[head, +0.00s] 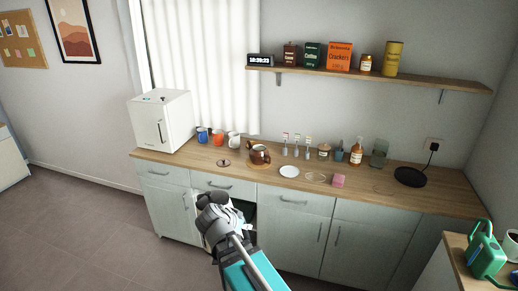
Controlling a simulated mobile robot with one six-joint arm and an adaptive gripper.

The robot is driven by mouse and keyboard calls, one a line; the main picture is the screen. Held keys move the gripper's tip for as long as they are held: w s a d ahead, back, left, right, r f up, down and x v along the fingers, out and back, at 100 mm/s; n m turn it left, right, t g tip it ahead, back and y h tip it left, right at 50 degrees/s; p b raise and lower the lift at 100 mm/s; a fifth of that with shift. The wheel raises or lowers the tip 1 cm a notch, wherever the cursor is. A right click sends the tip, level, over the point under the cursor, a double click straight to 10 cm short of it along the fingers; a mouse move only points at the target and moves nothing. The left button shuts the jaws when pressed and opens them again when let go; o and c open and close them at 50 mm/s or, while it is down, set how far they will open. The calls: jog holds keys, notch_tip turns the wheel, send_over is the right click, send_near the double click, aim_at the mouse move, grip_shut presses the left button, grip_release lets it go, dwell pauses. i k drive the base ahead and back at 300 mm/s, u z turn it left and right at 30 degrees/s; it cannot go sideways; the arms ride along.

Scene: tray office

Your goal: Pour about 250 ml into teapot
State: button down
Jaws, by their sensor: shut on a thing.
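A brown teapot (260,155) stands on the wooden counter, left of the middle. A small dark round piece (223,163), which looks like a lid, lies on the counter to its left. My gripper (212,203) is in front of the cabinet fronts, below the counter edge and apart from the teapot. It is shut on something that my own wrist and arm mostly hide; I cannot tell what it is. A black round power base (410,177) with a cord sits at the counter's right, with no kettle on it.
A green watering can (485,250) stands at lower right. A dark opening (246,210) shows beside my wrist.

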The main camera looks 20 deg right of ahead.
aim_at(259, 154)
jog(key=u, duration=0.05)
jog(key=i, duration=1)
jog(key=z, duration=0.05)
